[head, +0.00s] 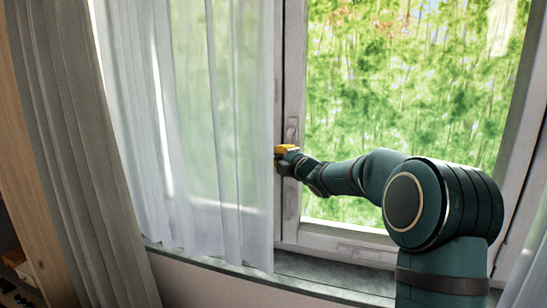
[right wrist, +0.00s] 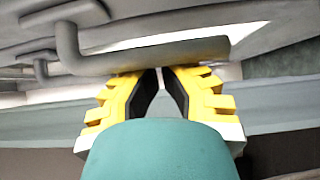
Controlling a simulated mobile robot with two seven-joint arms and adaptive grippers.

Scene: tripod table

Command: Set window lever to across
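The window lever (right wrist: 150,62) is a grey bent handle in the right wrist view. Its long arm runs left to right across the picture from a base plate at the upper left. In the head view a grey fitting (head: 291,128) shows on the window frame just above my gripper; which way the lever points is hard to tell there. My right gripper (right wrist: 160,74) has yellow fingers with black pads. Its tips are together at the lever's lower edge; contact is unclear, and nothing shows between them. It also appears in the head view (head: 281,158). My left gripper is out of view.
A sheer white curtain (head: 190,120) hangs just left of my right gripper, with a grey drape (head: 70,130) farther left. The window glass (head: 400,90) is right of the fitting. A sill (head: 320,273) runs below. A second similar grey fitting (right wrist: 28,55) shows at left in the wrist view.

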